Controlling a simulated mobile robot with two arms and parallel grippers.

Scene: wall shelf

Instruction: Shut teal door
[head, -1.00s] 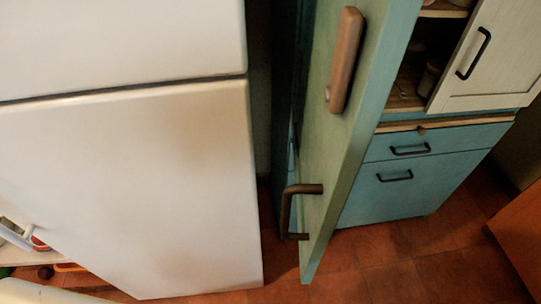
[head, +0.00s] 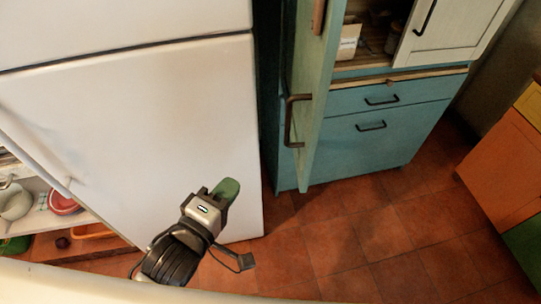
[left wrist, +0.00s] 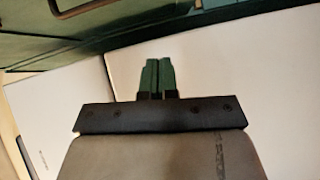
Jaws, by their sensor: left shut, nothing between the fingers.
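The teal door (head: 322,110) stands open, seen nearly edge-on, in front of the teal cabinet. A dark bent handle (head: 290,120) is on its left face, and the end of a brown handle (head: 319,15) shows higher up. My left gripper (head: 228,188) is in front of the white fridge door, below and left of the teal door and apart from it. It is shut and empty; its green fingers touch each other in the left wrist view (left wrist: 158,75). A green surface with a dark handle (left wrist: 75,10) crosses the top left of that view. My right gripper is not in view.
A white fridge (head: 140,120) fills the left side. The teal cabinet (head: 385,140) has drawers and an open shelf with a white door (head: 455,35). An orange cabinet (head: 505,165) stands at right. The tiled floor (head: 350,235) between is clear.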

